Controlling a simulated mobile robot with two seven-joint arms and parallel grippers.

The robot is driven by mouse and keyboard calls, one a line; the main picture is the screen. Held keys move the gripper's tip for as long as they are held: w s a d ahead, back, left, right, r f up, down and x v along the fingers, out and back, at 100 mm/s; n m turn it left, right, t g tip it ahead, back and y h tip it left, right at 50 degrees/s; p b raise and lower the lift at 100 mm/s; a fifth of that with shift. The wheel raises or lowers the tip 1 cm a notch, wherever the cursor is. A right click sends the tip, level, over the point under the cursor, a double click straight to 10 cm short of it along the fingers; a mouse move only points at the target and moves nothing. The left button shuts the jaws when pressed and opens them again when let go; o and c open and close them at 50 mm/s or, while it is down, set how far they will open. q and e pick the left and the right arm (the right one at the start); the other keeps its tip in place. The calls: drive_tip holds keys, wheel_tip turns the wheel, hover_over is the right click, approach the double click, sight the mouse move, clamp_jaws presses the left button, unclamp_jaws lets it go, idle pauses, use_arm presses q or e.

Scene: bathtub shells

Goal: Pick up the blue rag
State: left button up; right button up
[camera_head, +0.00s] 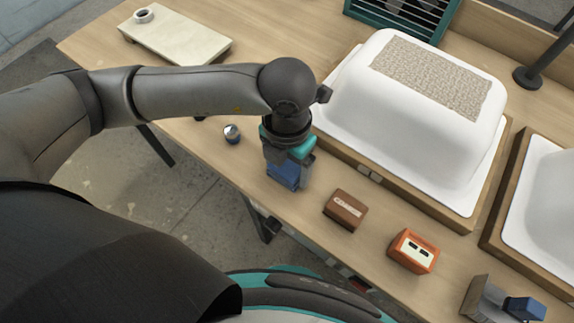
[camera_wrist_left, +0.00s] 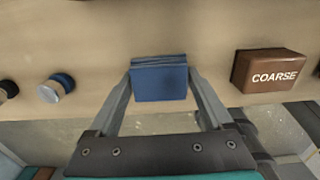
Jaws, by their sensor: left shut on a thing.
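The blue rag (camera_wrist_left: 158,84) is a folded dark-blue block between the two fingers of my left gripper (camera_wrist_left: 160,76) in the left wrist view. The fingers touch its left and right sides. In the head view my left gripper (camera_head: 290,160) points down at the table's near edge, shut on the rag (camera_head: 283,180). The gripper hides part of the rag there. I cannot tell whether the rag touches the table.
A brown block marked COARSE (camera_head: 345,210) and an orange box (camera_head: 413,251) lie to the right along the near edge. A small round blue-and-silver item (camera_head: 232,134) is to the left. A large white tub shell (camera_head: 410,130) stands behind. A grey-and-blue item (camera_head: 490,300) is bottom right.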

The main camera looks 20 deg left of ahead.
sight(287, 166)
use_arm(q)
drive_tip(key=shift+r, duration=0.1)
wheel_tip(287, 166, up, 20)
drive_tip(key=p, duration=0.4)
use_arm(e)
drive_tip(key=shift+g, duration=0.3)
drive_tip(key=shift+s+a+r, duration=0.3)
drive_tip(key=shift+s+r, duration=0.1)
drive_tip(key=shift+r, duration=0.3)
drive_tip(key=shift+s+a+r, duration=0.25)
drive_tip(key=shift+s+r, duration=0.2)
drive_tip(key=shift+r, duration=0.3)
drive_tip(key=shift+s+a+r, duration=0.3)
drive_tip(key=shift+s+r, duration=0.1)
drive_tip(key=shift+r, duration=0.3)
